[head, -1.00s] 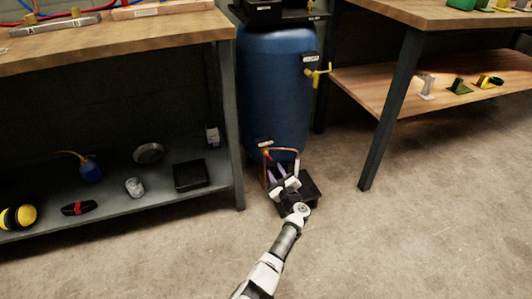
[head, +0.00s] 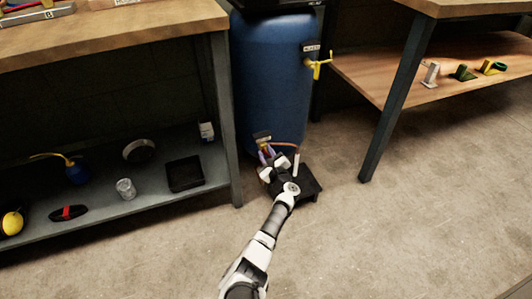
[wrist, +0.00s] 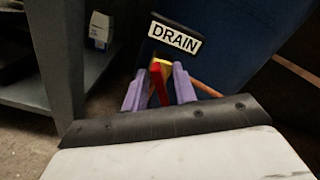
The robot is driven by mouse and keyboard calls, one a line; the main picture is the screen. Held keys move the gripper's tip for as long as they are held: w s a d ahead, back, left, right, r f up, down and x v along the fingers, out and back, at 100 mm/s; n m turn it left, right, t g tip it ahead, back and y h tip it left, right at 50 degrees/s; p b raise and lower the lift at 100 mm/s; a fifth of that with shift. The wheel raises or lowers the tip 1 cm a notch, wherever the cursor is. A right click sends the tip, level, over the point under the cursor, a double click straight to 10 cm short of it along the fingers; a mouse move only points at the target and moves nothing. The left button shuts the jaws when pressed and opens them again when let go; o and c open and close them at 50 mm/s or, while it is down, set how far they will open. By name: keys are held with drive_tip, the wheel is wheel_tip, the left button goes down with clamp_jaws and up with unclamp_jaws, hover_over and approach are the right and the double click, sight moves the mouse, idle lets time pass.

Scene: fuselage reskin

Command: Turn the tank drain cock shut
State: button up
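The blue tank (head: 275,75) stands between two benches. Low on its front is a DRAIN label (wrist: 176,38), which also shows in the head view (head: 262,136). Below the label is the drain cock, with a red handle (wrist: 158,84) and a yellow body (wrist: 161,64). My gripper (head: 266,153) is at the cock. In the wrist view its two purple fingers (wrist: 160,80) stand apart, one on each side of the red handle. Some gap seems to show beside the handle; firm contact is not visible. In the head view the gripper mostly hides the cock.
A copper pipe (head: 288,146) curves from the cock. A low black box (head: 306,184) sits on the floor beneath my wrist. A yellow valve (head: 317,66) is higher on the tank. A grey bench leg (wrist: 58,60) stands left of my gripper. The floor in front is clear.

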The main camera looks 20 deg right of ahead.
clamp_jaws()
drive_tip(key=shift+r, duration=0.1)
drive_tip(key=m+p, duration=0.1)
drive_tip(key=m, duration=0.2)
drive_tip(key=shift+r+p, duration=0.15)
drive_tip(key=shift+p, duration=0.25)
drive_tip(key=shift+w+d+m+p, duration=0.1)
drive_tip(key=shift+m+p, duration=0.7)
drive_tip(key=shift+m, duration=1)
drive_tip(key=shift+o, duration=0.8)
unclamp_jaws()
